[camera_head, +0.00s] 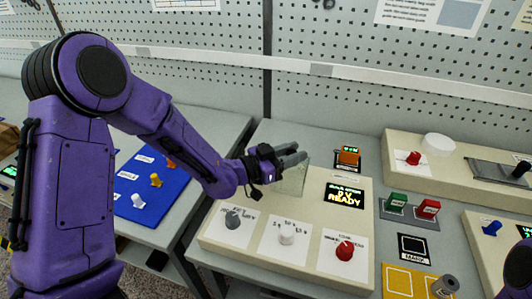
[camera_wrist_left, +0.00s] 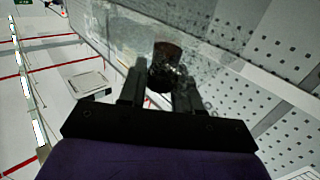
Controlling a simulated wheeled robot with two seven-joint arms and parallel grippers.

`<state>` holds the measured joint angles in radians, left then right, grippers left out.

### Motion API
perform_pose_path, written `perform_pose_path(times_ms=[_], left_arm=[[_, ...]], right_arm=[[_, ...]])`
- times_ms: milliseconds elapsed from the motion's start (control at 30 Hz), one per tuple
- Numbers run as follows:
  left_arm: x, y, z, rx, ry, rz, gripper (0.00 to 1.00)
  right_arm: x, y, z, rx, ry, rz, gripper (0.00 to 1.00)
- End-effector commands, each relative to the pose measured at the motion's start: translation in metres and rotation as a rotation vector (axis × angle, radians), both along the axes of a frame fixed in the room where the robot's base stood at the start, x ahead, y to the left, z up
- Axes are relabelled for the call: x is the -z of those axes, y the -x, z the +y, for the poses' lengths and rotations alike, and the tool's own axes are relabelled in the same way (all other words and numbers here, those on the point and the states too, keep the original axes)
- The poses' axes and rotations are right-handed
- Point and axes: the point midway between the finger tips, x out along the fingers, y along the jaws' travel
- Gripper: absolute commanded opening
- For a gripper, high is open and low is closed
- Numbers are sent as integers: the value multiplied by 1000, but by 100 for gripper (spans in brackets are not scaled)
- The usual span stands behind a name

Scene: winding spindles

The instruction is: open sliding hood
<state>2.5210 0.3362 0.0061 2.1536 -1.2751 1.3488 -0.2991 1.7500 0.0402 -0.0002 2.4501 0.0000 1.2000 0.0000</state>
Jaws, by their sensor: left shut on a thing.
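The sliding hood (camera_head: 293,181) is a clear, pale box-like cover on the rear part of the beige control panel, left of the lit READY display. My left gripper (camera_head: 291,157) is at the top of the hood and covers part of it. In the left wrist view a dark round knob (camera_wrist_left: 166,62) stands between the two fingers of my left gripper (camera_wrist_left: 160,88), which are shut on it. A clear, smudged sheet of the hood (camera_wrist_left: 125,30) shows around the knob. What lies under the hood is hard to make out. My right gripper is out of view.
The beige panel (camera_head: 212,239) carries grey, white and red knobs in front. Green and red switches (camera_head: 412,206) lie beyond. A perforated wall (camera_head: 340,40) closes the back.

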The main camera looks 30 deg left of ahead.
Motion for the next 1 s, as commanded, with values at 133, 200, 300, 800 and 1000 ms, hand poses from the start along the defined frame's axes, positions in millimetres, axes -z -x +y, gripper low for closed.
perform_pose_path(times_ms=[133, 200, 300, 800, 1000], left_arm=[[-2, -3, -16, -3, 1, -5, 0], [-2, -3, -18, -5, 2, -5, 0], [-3, -3, -17, -7, 2, -5, 0], [-2, -3, -17, -6, 1, -2, 54], [-32, -5, -24, 7, -1, -4, 54]], right_arm=[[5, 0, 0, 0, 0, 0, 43], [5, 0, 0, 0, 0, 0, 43], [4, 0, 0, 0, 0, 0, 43], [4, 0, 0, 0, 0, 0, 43], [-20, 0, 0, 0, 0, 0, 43]])
